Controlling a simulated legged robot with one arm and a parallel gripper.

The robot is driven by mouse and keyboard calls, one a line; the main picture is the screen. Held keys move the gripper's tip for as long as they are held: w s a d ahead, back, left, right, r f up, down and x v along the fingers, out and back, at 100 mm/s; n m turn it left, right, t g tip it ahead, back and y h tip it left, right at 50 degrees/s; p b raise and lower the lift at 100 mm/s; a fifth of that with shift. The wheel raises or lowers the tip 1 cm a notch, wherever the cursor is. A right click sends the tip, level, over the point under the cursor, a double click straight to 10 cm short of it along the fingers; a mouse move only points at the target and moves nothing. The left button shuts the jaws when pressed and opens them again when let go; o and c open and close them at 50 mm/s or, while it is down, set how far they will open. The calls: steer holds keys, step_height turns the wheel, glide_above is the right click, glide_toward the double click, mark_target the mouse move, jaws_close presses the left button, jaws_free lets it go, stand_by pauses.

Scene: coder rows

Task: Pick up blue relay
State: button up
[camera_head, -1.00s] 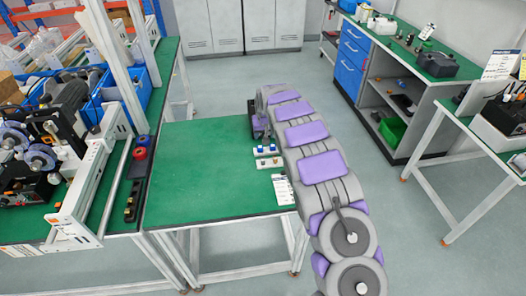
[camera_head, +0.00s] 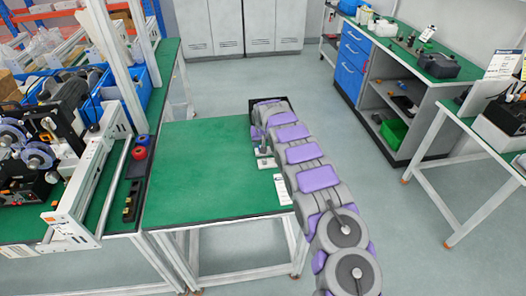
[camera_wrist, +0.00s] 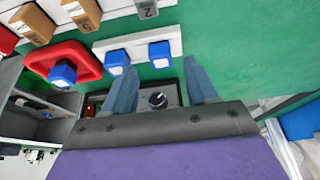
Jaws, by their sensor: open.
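Three blue relays show in the wrist view. Two sit side by side on a white strip, a left one (camera_wrist: 117,61) and a right one (camera_wrist: 160,50). The third (camera_wrist: 62,72) sits in a red holder (camera_wrist: 88,52). My gripper (camera_wrist: 157,70) is open with nothing held. Its left fingertip is close by the left relay on the strip. The right relay appears between and just beyond the fingertips; I cannot tell if anything touches. In the head view my gripper (camera_head: 264,148) is low over the green table (camera_head: 200,170), largely hiding the relays.
Brown blocks (camera_wrist: 84,12) and a grey block marked Z (camera_wrist: 146,8) stand on another white strip. A dark box with a black knob (camera_wrist: 158,100) shows between the fingers. The table's left half is clear. A machine bench (camera_head: 80,210) adjoins on the left.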

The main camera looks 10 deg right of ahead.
steer(key=shift+w+a+f, duration=0.2)
steer(key=shift+a+f, duration=0.15)
steer(key=shift+f, duration=0.15)
steer(key=shift+w+a+f, duration=0.15)
steer(key=shift+a+f, duration=0.15)
steer(key=shift+f, duration=0.15)
steer(key=shift+w+f, duration=0.1)
steer(key=shift+f, duration=0.1)
steer(key=shift+d, duration=0.95)
steer(key=shift+c, duration=1.5)
steer(key=shift+a, duration=0.65)
steer(key=c, duration=0.7)
steer(key=shift+d, duration=0.3)
jaws_close()
